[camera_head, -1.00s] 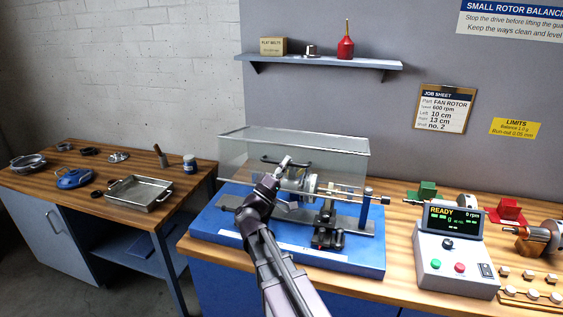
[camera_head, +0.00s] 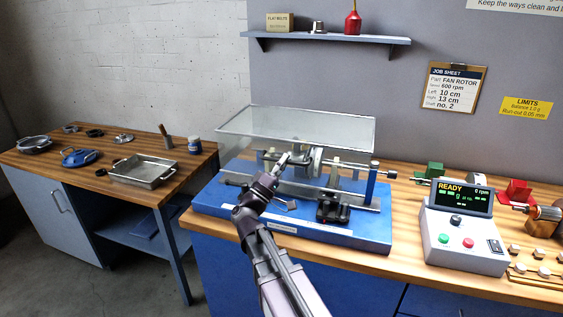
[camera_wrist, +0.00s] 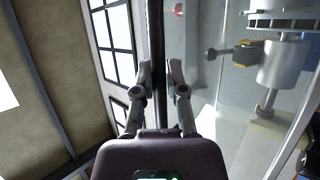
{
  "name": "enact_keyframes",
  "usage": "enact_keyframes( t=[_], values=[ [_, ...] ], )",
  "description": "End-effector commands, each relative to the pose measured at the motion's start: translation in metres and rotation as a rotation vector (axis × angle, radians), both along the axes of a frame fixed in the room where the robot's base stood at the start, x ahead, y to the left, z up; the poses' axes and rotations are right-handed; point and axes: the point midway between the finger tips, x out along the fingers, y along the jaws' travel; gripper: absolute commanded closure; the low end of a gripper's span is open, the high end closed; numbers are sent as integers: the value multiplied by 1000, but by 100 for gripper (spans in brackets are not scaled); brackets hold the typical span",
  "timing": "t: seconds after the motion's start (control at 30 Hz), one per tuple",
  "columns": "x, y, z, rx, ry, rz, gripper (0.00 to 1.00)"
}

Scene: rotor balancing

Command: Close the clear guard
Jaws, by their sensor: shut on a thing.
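The clear guard (camera_head: 300,125) is a see-through panel with a thin pale frame, seen above the rotor (camera_head: 314,161) of the balancing machine. It is tilted, its front edge standing clear above the blue machine base (camera_head: 350,235). My gripper (camera_head: 284,159) is at the dark bar handle (camera_head: 268,154) on the guard's front side. In the wrist view, my gripper (camera_wrist: 158,75) has a finger on each side of the dark handle bar (camera_wrist: 155,30) and is shut on it. The exact contact is small and partly hidden by the fingers.
A control box (camera_head: 465,228) with a lit READY display stands right of the machine. A shelf (camera_head: 330,38) with small items hangs behind. A side bench (camera_head: 75,175) at the left holds a metal tray (camera_head: 142,170). My arm crosses the machine's front.

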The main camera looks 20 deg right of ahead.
Motion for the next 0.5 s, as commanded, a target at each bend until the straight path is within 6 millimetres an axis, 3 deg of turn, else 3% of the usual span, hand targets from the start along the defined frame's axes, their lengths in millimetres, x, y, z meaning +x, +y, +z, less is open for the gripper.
enact_keyframes(
  t=[0.27,0.3,0.4,0.5],
  values=[
    [-3,0,-3,12,-1,0,100],
    [-3,0,-3,12,-1,0,81],
    [-3,0,-3,11,-1,0,51],
    [-3,0,-3,10,-1,1,49]
  ],
)
